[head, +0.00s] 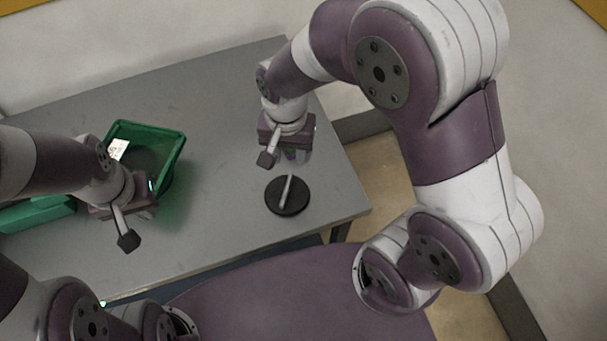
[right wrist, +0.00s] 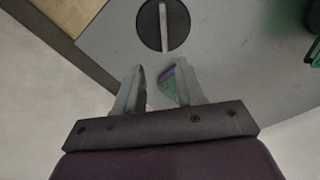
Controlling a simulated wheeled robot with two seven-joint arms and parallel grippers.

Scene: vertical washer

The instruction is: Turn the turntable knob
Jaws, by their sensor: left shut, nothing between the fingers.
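The turntable knob is a round black disc (head: 276,202) with a raised light-grey bar (head: 287,190) across its middle, near the table's right end. In the right wrist view the disc (right wrist: 149,30) is beyond the fingertips and the bar (right wrist: 163,28) runs nearly up and down. My right gripper (head: 294,158) is just behind the knob in the head view. Its fingers (right wrist: 158,70) are apart and not on the bar. A green and purple patch shows on the inner side of one finger. My left gripper (head: 145,207) is beside the green basket, its fingertips mostly hidden; it is shut and empty.
A green basket (head: 178,152) stands at the left of the grey table (head: 222,95), with another green item (head: 38,214) at the far left. The table between basket and knob is clear. The table's right edge is close to the knob.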

